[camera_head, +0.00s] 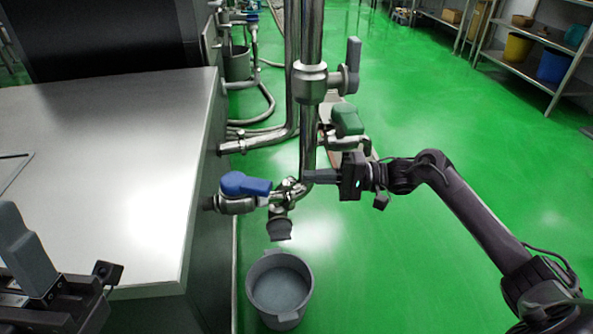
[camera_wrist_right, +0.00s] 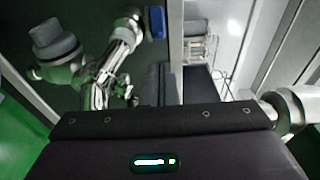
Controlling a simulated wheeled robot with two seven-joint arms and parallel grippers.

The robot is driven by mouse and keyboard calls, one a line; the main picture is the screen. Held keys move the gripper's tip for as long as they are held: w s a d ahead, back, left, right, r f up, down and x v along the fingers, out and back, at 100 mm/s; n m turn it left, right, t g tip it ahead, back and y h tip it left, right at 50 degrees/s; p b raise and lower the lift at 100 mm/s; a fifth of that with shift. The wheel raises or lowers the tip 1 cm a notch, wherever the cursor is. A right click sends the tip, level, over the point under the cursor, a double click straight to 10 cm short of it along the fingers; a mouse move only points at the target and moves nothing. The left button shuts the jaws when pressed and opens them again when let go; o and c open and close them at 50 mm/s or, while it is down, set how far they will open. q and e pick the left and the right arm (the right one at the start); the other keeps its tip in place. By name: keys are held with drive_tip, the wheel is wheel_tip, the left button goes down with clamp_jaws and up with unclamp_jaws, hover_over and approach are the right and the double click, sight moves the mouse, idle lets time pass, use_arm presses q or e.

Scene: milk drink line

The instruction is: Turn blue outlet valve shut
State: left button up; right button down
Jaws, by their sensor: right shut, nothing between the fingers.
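The blue outlet valve handle (camera_head: 245,184) sits on a short steel pipe at the side of the steel cabinet and lies along that pipe. Part of the blue handle (camera_wrist_right: 156,20) shows at the top of the right wrist view. My right gripper (camera_head: 308,177) is shut and empty, its fingers pointing left beside the steel pipework, to the right of the blue handle and apart from it. Whether the fingers touch the pipe is unclear. My left gripper (camera_head: 40,265) is partly in view at the lower left, away from the valve; its opening cannot be judged.
A green valve handle (camera_head: 347,120) and a grey lever (camera_head: 353,62) are on the upright pipe above my right gripper. A grey bucket (camera_head: 280,288) stands under the downward outlet (camera_head: 279,227). The steel cabinet (camera_head: 110,170) fills the left.

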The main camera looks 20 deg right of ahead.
sight(245, 185)
drive_tip(key=b+x, duration=0.2)
drive_tip(key=x, duration=0.6)
drive_tip(key=shift+w+a, duration=0.1)
drive_tip(key=shift+a, duration=0.25)
